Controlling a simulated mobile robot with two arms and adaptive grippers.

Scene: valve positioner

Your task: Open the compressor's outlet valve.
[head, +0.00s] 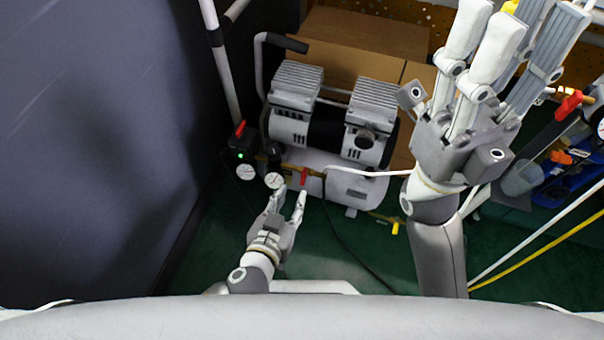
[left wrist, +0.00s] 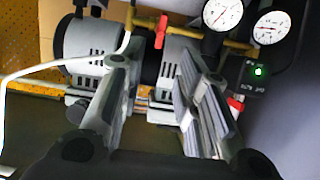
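The compressor (head: 326,133) stands on the floor at the back, with a white tank under a grey motor. Its outlet valve has a small red handle (head: 304,177) on a brass pipe at the tank's front. In the left wrist view the red handle (left wrist: 161,32) stands roughly crosswise to the brass pipe (left wrist: 188,38). My left gripper (head: 290,193) is open and empty, its fingertips just in front of the valve. The handle shows beyond the gap between the fingers; I see no clear contact. My right gripper (head: 520,30) is raised at the upper right, open and empty.
Two round gauges (head: 274,180) (head: 246,172) and a black switch box (head: 243,150) with a green light sit left of the valve. A white hose (head: 370,173) runs right from it. A dark panel (head: 90,140) fills the left. Cardboard boxes (head: 365,38) stand behind.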

